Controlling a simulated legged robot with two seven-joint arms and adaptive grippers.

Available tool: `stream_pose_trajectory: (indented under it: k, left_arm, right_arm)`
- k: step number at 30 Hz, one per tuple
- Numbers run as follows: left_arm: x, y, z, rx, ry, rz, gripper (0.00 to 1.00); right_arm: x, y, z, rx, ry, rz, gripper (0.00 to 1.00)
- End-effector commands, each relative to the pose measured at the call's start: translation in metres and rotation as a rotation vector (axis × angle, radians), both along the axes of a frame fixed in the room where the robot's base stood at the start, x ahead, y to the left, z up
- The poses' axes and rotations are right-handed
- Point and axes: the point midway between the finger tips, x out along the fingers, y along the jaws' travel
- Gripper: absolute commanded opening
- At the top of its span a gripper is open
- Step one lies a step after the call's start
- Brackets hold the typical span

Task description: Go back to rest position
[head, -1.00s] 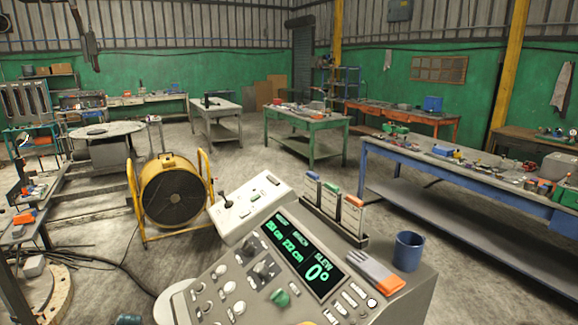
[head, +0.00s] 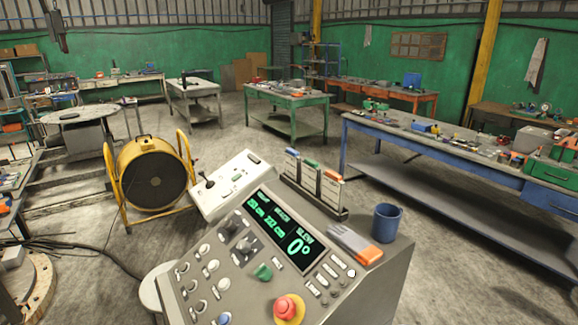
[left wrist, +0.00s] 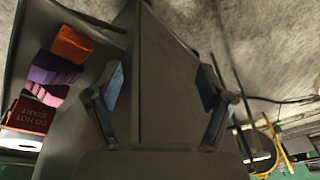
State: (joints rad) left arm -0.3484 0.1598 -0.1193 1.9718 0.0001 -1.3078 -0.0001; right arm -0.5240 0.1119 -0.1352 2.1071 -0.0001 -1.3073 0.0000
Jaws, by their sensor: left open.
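The grey control console (head: 362,290) stands in front of me in the head view, with a green-lit display (head: 284,228), knobs, a red stop button (head: 289,307) and a small joystick panel (head: 228,185) at its far left. My left gripper (left wrist: 160,100) shows in the left wrist view, its two fingers spread wide with nothing between them. A dark grey panel fills the space behind the fingers. Neither of my grippers shows in the head view.
A long blue workbench (head: 440,160) runs along the right. Cables lie on the floor at left.

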Motion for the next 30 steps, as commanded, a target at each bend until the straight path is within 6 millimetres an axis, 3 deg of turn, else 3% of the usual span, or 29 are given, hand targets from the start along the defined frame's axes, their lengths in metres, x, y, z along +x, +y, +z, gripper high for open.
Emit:
stream_pose_trajectory:
  k: [3,8,9,17,24,30]
  left_arm:
    - [-0.033,-0.017,0.003,-0.036,0.024,-0.001,0.8]
    - [-0.071,-0.037,0.011,-0.078,0.048,0.002,0.8]
    - [-0.069,-0.036,0.006,-0.075,0.049,0.002,0.8]
    - [-0.074,-0.035,-0.038,-0.072,0.062,-0.003,0.8]
    - [-0.093,-0.032,-0.083,-0.069,0.079,-0.008,0.8]
    - [-0.109,-0.03,-0.108,-0.068,0.088,-0.012,0.8]
  right_arm:
    - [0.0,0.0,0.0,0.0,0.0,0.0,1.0]
    - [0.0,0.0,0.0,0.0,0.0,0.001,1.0]
    - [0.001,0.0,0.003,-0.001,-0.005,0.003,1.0]
    - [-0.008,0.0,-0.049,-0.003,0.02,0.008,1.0]
    - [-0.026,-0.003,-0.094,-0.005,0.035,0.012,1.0]
    - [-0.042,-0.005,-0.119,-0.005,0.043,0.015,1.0]
